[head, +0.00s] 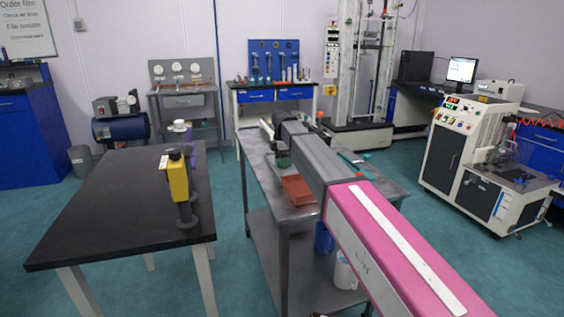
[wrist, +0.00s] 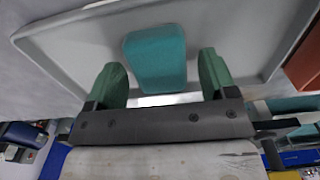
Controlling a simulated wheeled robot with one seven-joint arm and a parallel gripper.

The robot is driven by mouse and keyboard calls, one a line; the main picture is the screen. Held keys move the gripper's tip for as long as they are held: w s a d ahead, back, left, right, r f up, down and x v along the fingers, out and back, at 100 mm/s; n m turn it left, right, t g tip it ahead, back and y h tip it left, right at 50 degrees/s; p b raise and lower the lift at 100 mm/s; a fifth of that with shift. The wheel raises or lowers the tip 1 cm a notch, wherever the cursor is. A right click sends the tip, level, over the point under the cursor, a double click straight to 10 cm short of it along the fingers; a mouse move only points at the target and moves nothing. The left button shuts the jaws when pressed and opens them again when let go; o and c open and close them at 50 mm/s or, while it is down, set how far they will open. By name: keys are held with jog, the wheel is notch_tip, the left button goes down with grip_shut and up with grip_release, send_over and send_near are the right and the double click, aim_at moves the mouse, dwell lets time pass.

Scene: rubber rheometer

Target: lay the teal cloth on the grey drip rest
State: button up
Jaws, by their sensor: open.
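The teal cloth (wrist: 154,58) shows in the wrist view as a folded, rounded pad. It lies on a grey surface with a raised pale rim (wrist: 50,66), tray-like; I cannot tell whether this is the drip rest. My gripper (wrist: 160,66) is open, its two green fingers standing apart on either side of the cloth's near part. I cannot tell whether they touch it. In the head view my gripper (head: 281,157) is over the far left part of the grey cart (head: 282,215), and my arm hides much of that top.
A red-brown block (head: 297,190) lies on the cart nearer than my gripper; it also shows at the wrist view's right edge (wrist: 304,66). A black-topped table (head: 115,205) at left holds a yellow device (head: 178,178). A white machine (head: 475,150) stands at right.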

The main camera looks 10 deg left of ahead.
notch_tip(320, 180, up, 12)
jog(key=shift+f, duration=0.15)
jog(key=shift+d, duration=0.1)
dwell(1.6)
